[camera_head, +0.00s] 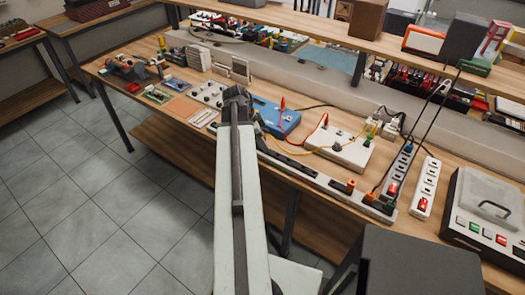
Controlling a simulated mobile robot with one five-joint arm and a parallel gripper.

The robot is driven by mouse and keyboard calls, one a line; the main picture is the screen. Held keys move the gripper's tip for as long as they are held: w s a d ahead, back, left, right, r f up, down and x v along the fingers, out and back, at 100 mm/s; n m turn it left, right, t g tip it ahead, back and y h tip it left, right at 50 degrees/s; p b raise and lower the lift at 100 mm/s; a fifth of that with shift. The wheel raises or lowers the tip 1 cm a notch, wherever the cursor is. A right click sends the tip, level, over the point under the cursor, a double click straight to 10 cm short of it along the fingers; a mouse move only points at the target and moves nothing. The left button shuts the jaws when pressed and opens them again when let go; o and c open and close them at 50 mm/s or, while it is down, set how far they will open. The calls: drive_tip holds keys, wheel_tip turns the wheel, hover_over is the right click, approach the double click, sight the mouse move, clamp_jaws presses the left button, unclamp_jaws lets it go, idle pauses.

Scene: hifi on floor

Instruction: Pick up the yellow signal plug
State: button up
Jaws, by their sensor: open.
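A thin yellow lead (318,151) runs across the bench between the blue meter box (276,117) and the white box (336,147). Small yellow and green pieces (372,128) show at the white box's right end. They are too small for me to tell which is the yellow signal plug. My arm reaches forward from the bottom of the view. My gripper (236,94) is at its far end, over the bench, left of the blue box. It is open, and I see nothing held in it. My arm hides part of the bench below it.
Red leads (325,122) stand up from the boxes. Two power strips (427,188) and a lidded machine (488,218) are at the right. Small orange plugs (350,186) sit by the front edge. A shelf (300,22) overhangs the back. Tiled floor (90,190) is clear at left.

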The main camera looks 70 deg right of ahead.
drive_tip(key=shift+r, duration=0.1)
drive_tip(key=shift+c, duration=0.2)
clamp_jaws()
drive_tip(key=shift+r, duration=0.1)
wheel_tip(320, 180, up, 10)
drive_tip(key=p, duration=1)
